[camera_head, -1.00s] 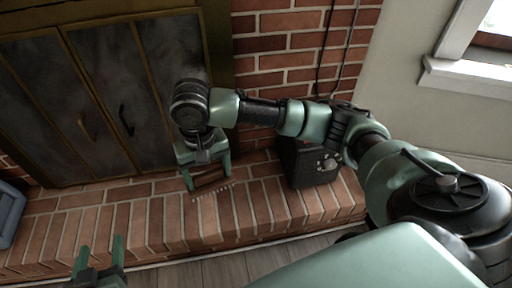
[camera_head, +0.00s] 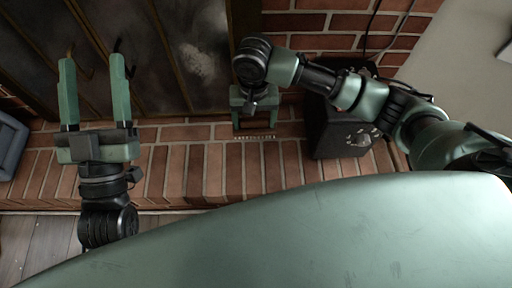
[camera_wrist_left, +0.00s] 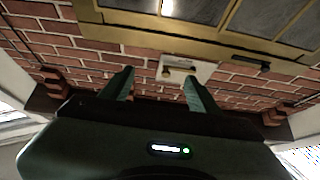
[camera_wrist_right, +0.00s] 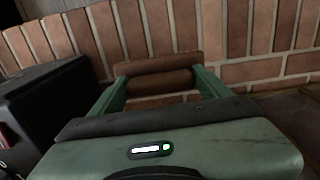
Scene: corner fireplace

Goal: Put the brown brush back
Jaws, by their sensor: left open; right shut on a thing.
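The brown brush (camera_wrist_right: 157,82) spans the gap between my right gripper's fingers in the right wrist view, and my right gripper (camera_head: 254,128) is shut on it. In the head view only a strip of the brush with a row of pale bristles (camera_head: 256,137) shows below the fingers, over the brick hearth (camera_head: 205,160). I cannot tell if the bristles touch the bricks. My left gripper (camera_head: 93,60) is open and empty, in front of the fireplace doors (camera_head: 140,60) at the left.
A black box (camera_head: 342,133) with knobs stands on the hearth just right of the brush. A blue-grey container (camera_head: 10,145) is at the far left edge. A brick wall (camera_head: 325,20) rises behind. The hearth between my two grippers is clear.

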